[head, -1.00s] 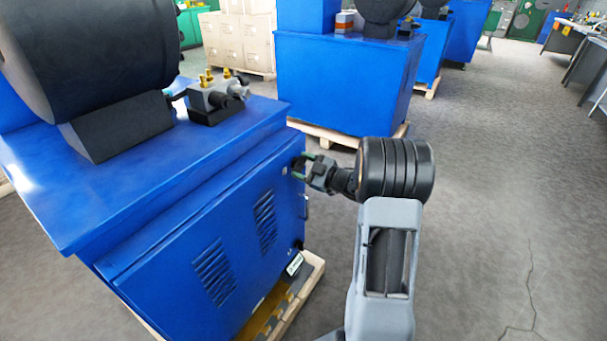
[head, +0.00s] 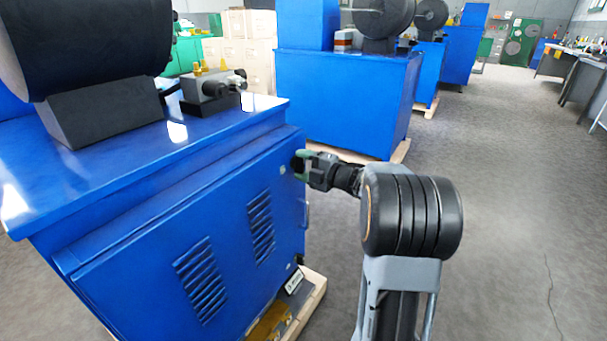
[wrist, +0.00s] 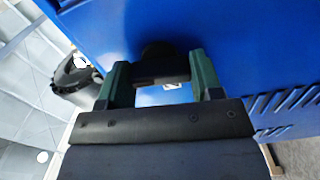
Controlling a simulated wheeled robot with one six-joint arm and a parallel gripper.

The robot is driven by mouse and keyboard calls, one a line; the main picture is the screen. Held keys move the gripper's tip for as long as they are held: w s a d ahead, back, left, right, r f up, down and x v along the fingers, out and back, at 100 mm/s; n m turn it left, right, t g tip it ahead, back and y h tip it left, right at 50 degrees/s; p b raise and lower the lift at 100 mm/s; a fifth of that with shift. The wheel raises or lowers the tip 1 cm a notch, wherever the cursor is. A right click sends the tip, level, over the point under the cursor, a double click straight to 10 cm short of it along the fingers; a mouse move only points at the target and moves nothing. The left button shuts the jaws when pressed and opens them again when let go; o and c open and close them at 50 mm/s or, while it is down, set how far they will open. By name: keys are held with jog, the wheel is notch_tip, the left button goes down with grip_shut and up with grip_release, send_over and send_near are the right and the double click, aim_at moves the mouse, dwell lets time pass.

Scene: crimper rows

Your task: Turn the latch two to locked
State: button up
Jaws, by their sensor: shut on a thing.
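The blue cabinet door (head: 190,235) faces me at the left in the head view. A dark latch (head: 297,163) sits near its upper right corner. My gripper (head: 303,165) is at that latch, its green-tipped fingers against the door side. In the wrist view the black latch (wrist: 160,65) lies between the two green fingers of my gripper (wrist: 160,82), which are shut on it. A second dark latch (head: 298,259) is low on the door's right edge, apart from my gripper. Which latch bears the number two, and the exact latch angle, I cannot tell.
A door handle (head: 306,212) stands out between the latches. The door has two louvred vents (head: 261,230). A wooden pallet (head: 305,300) juts out below the cabinet. More blue machines (head: 345,95) stand behind. The grey floor (head: 500,220) at right is clear.

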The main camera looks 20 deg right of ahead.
jog(key=shift+f+n+b, duration=0.1)
jog(key=shift+n+b, duration=0.45)
jog(key=shift+n, duration=0.35)
jog(key=o, duration=0.9)
jog(key=p+v, duration=0.3)
jog(key=v, duration=1)
jog(key=shift+s+d, duration=0.25)
jog(key=shift+s, duration=0.1)
jog(key=shift+p, duration=0.3)
